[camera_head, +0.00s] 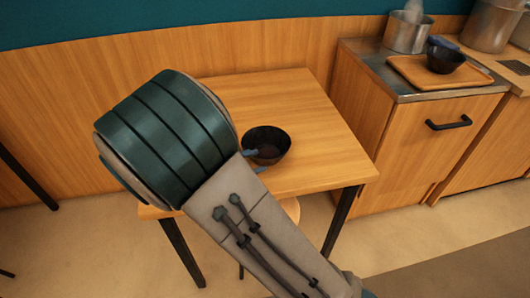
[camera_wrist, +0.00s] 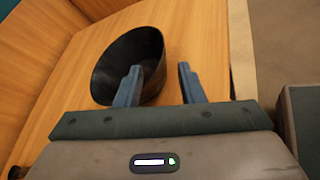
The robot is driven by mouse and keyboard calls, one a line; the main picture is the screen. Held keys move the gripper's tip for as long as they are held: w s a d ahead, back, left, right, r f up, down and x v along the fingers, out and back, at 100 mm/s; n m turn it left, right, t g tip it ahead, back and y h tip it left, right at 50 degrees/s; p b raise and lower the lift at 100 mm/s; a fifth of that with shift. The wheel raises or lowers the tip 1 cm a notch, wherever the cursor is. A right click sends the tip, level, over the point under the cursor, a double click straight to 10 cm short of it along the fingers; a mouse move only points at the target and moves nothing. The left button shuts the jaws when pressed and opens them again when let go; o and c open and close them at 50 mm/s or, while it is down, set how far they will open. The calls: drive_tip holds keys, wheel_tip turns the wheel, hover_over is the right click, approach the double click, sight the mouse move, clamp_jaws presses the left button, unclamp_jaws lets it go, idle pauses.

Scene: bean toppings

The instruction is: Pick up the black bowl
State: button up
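A black bowl (camera_head: 268,146) stands upright on the small wooden table in the head view, partly hidden behind my arm. It also shows in the wrist view (camera_wrist: 112,68), at the upper left. My gripper (camera_wrist: 158,78) is open, with its two blue-grey fingers apart. The left finger overlaps the bowl's right side in the wrist view, and the right finger is outside the bowl over the table. The bowl's near rim lies in the gap between the fingers. I cannot tell whether either finger touches it. In the head view only fingertip parts show at the bowl.
The wooden table (camera_head: 322,135) has free room right of the bowl. A wooden wall panel stands behind the table.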

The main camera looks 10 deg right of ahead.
sight(275, 159)
drive_tip(key=b+x, duration=0.1)
drive_tip(key=x, duration=0.7)
clamp_jaws()
